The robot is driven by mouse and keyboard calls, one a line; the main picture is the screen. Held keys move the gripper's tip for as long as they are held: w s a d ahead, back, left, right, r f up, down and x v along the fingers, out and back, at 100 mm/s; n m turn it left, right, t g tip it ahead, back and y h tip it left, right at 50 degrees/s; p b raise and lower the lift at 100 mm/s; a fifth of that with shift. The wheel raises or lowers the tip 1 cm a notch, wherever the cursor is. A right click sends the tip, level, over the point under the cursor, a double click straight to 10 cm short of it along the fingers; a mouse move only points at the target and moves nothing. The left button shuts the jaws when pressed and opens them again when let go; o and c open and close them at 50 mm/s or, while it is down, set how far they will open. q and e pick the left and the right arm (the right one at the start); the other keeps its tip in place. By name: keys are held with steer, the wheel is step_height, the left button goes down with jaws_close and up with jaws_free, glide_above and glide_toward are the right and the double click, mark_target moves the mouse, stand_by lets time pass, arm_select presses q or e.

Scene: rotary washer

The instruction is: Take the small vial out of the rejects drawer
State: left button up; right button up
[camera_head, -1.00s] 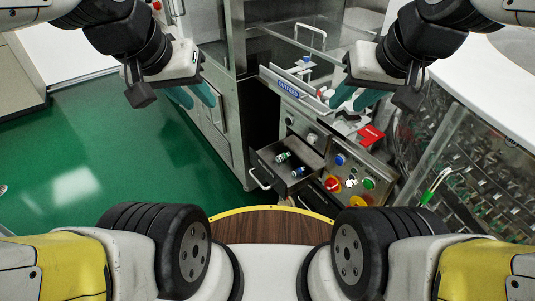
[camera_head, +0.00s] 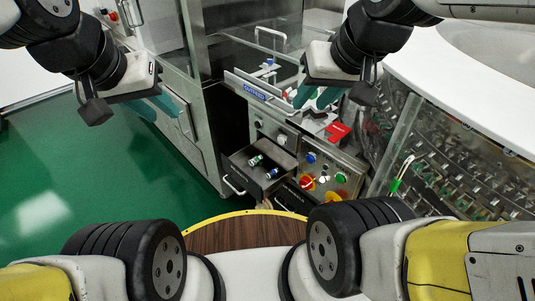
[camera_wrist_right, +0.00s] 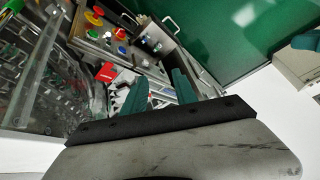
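The open drawer (camera_head: 237,163) sticks out of the machine front in the head view. Two small vials lie in it, one with a green end (camera_head: 256,160) and one with a blue end (camera_head: 272,173). The drawer also shows in the right wrist view (camera_wrist_right: 166,48), small and near the top. My left gripper (camera_head: 156,105) is open and empty, above the floor left of the machine. My right gripper (camera_head: 316,97) is open and empty, above and right of the drawer, in front of the machine top. Its two teal fingers stand apart in the right wrist view (camera_wrist_right: 160,92).
A control panel with a red-yellow knob (camera_head: 307,183), a blue button (camera_head: 310,158) and a green button (camera_head: 341,178) adjoins the drawer. A red card (camera_head: 338,131) lies above it. A clear-walled rotary unit (camera_head: 440,150) stands at right. Green floor is free at left.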

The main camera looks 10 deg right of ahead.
steer(key=o, duration=0.3)
steer(key=m+g+h, duration=0.4)
steer(key=m+h, duration=0.1)
steer(key=m, duration=0.6)
glide_above(272, 171)
steer(key=s+a, duration=0.2)
steer(key=a, duration=0.1)
step_height(272, 171, down, 41)
steer(key=x, duration=0.8)
steer(key=shift+d+f, duration=0.1)
steer(key=shift+d, duration=0.25)
jaws_close()
